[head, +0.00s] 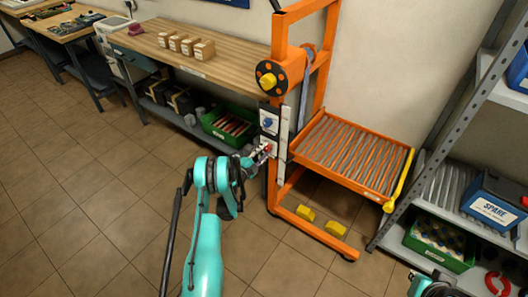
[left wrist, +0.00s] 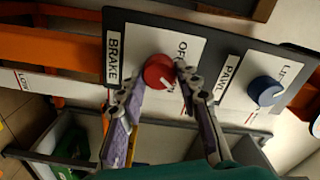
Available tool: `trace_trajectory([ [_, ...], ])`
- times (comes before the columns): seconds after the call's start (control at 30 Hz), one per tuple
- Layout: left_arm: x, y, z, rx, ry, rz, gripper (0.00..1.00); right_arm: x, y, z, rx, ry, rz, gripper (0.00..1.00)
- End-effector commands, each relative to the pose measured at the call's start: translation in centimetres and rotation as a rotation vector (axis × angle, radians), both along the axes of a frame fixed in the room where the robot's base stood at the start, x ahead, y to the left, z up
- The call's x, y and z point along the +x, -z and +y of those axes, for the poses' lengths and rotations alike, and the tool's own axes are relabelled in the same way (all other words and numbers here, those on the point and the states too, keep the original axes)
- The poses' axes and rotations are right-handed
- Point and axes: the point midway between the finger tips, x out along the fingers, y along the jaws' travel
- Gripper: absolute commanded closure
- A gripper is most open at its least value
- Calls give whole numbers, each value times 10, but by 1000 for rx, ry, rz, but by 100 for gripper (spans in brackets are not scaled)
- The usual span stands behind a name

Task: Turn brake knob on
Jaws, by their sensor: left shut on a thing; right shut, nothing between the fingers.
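The red brake knob (left wrist: 158,71) sits on a white plate beside a BRAKE label, with the word OFF partly visible next to it. It also shows in the head view (head: 267,148), low on the orange lift's post. My left gripper (head: 262,154) reaches it from the front. In the left wrist view the two fingertips (left wrist: 157,78) sit on either side of the knob, shut on it. A pale pointer mark shows on the knob's face; its exact setting is hard to read. Only a teal part of my right arm shows at the head view's bottom right; its fingers are hidden.
A blue pawl knob (left wrist: 265,90) is on the same panel, beside the brake knob. The orange lift (head: 280,45) carries a roller tray (head: 408,170). A wooden bench (head: 235,66) stands left and a grey shelf (head: 440,140) right. The floor at front left is clear.

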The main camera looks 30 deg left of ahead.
Motion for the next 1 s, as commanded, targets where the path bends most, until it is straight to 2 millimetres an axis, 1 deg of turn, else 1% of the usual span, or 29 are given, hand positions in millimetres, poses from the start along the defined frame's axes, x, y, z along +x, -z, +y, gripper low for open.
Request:
trace_trajectory([
  [0.2, 0, 0, 0, 115, 0, -9, 96, 0, 0, 0, 0, 0, 0, 100],
  [0.4, 0, 0, 0, 173, 0, -14, 96, 0, 0, 0, 0, 0, 0, 100],
  [0.93, 0, -1, 0, 195, 0, -15, 96, 0, 0, 0, 0, 0, 0, 100],
  [0.97, 0, -1, 0, 195, 0, -15, 62, 0, 0, 0, 0, 0, 0, 100],
  [1.0, 0, -1, 0, 195, -1, -15, 51, 0, 0, 0, 0, 0, 0, 100],
])
